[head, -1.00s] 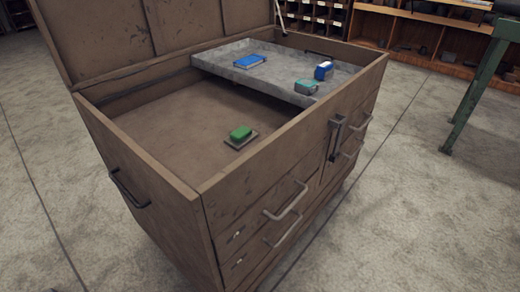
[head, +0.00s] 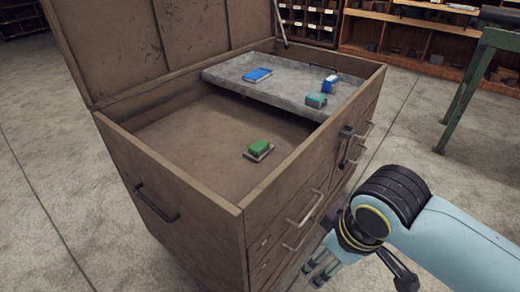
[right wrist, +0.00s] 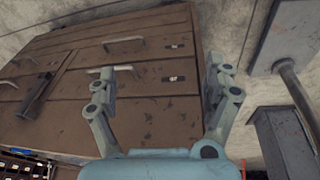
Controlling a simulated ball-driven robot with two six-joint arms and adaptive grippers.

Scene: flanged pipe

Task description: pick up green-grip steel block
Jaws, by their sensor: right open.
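The green-grip steel block (head: 259,148) lies on the floor of the open brown chest (head: 190,150), towards its front wall. It has a green top on a flat grey base. My right gripper (head: 318,270) is outside the chest, low in front of its drawers, well apart from the block. In the right wrist view the two fingers (right wrist: 162,82) are spread and empty, with the chest's drawer front behind them. The block is not visible in the right wrist view. My left gripper is not in view.
A grey tray (head: 222,77) covers the back right of the chest, carrying a blue flat item (head: 257,75), a teal block (head: 316,101) and a blue-and-white item (head: 329,84). The raised lid (head: 160,45) stands behind. A green-legged table (head: 465,90) is at the right.

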